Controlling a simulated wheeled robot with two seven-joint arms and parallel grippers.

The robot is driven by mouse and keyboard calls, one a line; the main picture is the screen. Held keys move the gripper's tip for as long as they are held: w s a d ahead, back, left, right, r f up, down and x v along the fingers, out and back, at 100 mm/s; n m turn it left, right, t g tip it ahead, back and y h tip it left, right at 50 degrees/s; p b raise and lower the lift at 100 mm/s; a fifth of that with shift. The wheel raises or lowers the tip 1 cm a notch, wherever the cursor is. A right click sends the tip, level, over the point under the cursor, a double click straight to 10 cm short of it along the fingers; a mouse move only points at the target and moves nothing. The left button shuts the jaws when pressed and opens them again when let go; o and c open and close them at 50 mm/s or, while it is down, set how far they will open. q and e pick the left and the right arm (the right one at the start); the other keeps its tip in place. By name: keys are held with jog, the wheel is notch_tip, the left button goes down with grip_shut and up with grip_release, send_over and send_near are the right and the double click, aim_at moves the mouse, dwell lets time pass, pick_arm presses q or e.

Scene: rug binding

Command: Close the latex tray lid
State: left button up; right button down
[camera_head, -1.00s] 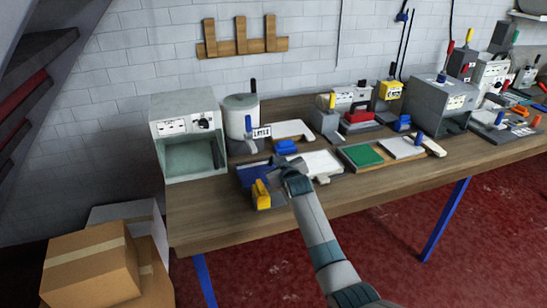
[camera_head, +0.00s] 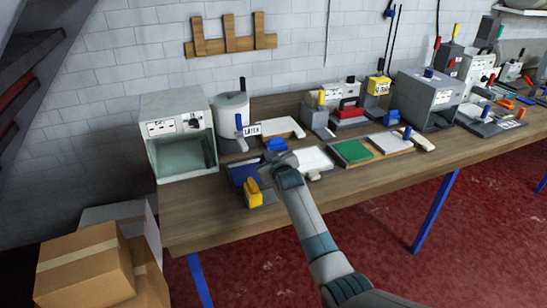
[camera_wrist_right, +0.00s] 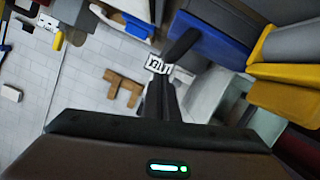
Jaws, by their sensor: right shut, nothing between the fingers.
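A dark blue tray (camera_head: 238,172) sits near the front left of the bench, with a yellow block (camera_head: 254,193) at its front edge. A pale flat panel (camera_head: 316,160) lies just right of it; I cannot tell whether it is the lid. The canister behind has a label reading LATEX (camera_head: 252,129). My right gripper (camera_head: 271,158) is over the tray's right side, shut and empty. Its dark fingers (camera_wrist_right: 168,88) show in the wrist view, with blue (camera_wrist_right: 212,43) and yellow (camera_wrist_right: 280,48) parts close beyond. Contact is unclear. My left gripper is out of view.
A grey open-front box (camera_head: 180,135) stands left of the tray. A blue block (camera_head: 277,145) and a white panel (camera_head: 284,127) lie behind my gripper. A green pad (camera_head: 352,151) is to the right. Cardboard boxes (camera_head: 85,265) are on the floor at left.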

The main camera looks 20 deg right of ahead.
jog(key=s+r+b, duration=0.1)
jog(key=s+r, duration=0.4)
jog(key=s, duration=0.4)
jog(key=shift+s+a+b, duration=0.35)
jog(key=shift+a+b, duration=0.05)
jog(key=shift+a, duration=0.05)
dwell(0.3)
